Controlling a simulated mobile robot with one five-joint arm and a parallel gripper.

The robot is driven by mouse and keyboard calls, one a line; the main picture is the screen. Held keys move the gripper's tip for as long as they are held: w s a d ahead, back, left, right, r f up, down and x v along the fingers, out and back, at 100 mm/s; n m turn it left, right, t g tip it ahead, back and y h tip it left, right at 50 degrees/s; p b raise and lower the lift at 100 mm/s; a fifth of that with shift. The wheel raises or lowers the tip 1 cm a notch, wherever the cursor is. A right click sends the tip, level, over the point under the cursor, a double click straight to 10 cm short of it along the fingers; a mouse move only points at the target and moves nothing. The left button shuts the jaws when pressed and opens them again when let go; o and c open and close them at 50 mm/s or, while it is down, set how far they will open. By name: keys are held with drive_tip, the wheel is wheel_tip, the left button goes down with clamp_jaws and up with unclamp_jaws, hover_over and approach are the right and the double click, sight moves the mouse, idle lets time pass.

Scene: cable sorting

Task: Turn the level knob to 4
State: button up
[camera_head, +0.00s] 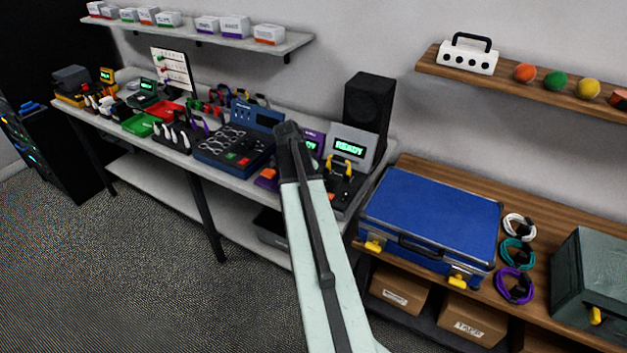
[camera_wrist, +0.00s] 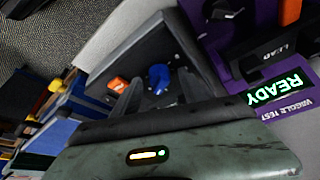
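My gripper (camera_wrist: 159,78) shows two dark fingers standing apart in the wrist view. A blue knob-like part (camera_wrist: 158,76) on a dark box shows between them; I cannot tell whether they touch it. I see no legible level label or number, so I cannot tell whether this is the level knob or where it points. In the head view my arm reaches over the workbench, its dark end in front of the purple tester (camera_head: 314,143); the fingers are hidden there. This tester shows READY and WIGGLE TEST in the wrist view (camera_wrist: 238,66).
An orange part (camera_wrist: 118,84) lies left of the blue one. A grey tester (camera_head: 352,146) with a READY screen and a black speaker (camera_head: 369,112) stand right of my arm. A blue case (camera_head: 430,215) lies on the wooden bench. The floor (camera_head: 150,270) in front is clear.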

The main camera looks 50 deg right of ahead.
drive_tip(key=p+v, duration=0.7)
drive_tip(key=shift+r, duration=0.35)
drive_tip(key=shift+a, duration=0.15)
drive_tip(key=w+a+f+n+t+b, duration=0.1)
drive_tip(key=w+a+n, duration=0.25)
drive_tip(key=a, duration=0.85)
drive_tip(key=w+a+f+n+b, duration=0.15)
drive_tip(key=w+a, duration=0.35)
drive_tip(key=a, duration=0.6)
drive_tip(key=s+a+n+y, duration=0.2)
drive_tip(key=s+a+n, duration=0.1)
drive_tip(key=a+n, duration=0.4)
drive_tip(key=s+a+f+n+y, duration=0.1)
drive_tip(key=s+a+n, duration=0.3)
drive_tip(key=a+n, duration=0.4)
drive_tip(key=a+y, duration=0.1)
drive_tip(key=a, duration=0.4)
drive_tip(key=shift+a, duration=0.2)
